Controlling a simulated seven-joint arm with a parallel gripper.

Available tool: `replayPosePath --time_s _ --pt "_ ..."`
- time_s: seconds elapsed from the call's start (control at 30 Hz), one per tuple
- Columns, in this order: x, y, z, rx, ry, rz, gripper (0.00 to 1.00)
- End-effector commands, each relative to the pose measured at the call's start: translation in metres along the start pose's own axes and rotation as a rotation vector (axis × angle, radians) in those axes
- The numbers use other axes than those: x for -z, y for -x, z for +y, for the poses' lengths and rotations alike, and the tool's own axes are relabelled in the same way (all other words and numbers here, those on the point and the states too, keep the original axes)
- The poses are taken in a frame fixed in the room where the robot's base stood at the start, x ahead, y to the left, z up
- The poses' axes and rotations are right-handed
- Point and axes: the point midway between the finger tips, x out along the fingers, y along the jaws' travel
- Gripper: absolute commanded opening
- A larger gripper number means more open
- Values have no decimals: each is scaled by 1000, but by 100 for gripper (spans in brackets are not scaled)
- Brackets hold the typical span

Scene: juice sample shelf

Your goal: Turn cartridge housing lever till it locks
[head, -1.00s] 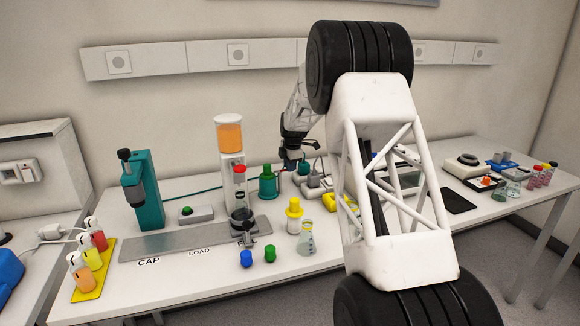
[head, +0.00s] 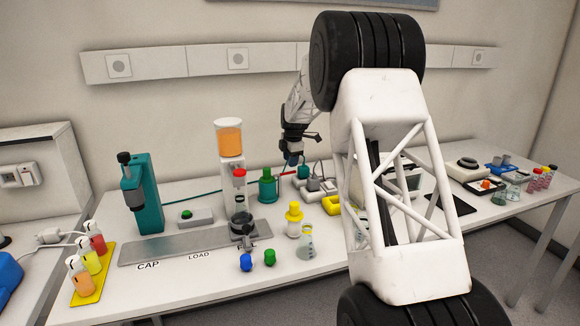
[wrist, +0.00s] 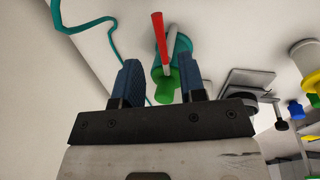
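The cartridge housing (head: 267,187) is a green and teal upright cylinder at the back middle of the bench in the head view. Its red lever (head: 288,173) points out to the right there. In the wrist view the housing (wrist: 166,88) shows beyond my fingers, and the red lever (wrist: 159,36) with a pale part at its base runs toward the top. My gripper (head: 291,162) is just above and right of the lever in the head view. In the wrist view its two blue fingers (wrist: 161,75) are apart with nothing held between them. Contact with the lever cannot be made out.
A juice dispenser (head: 229,138) stands left of the housing, with a teal press (head: 143,192) farther left. A yellow-capped bottle (head: 294,219) and a flask (head: 306,242) stand in front. A teal hose (wrist: 87,27) runs along the bench. My arm hides part of the right side.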

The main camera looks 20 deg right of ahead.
Motion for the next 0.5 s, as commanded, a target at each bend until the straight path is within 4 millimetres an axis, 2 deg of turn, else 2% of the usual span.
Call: replayPosePath --time_s 0.2,0.5 --pt "0 23 0 -1 0 0 38" --pt "0 30 0 1 0 0 38"
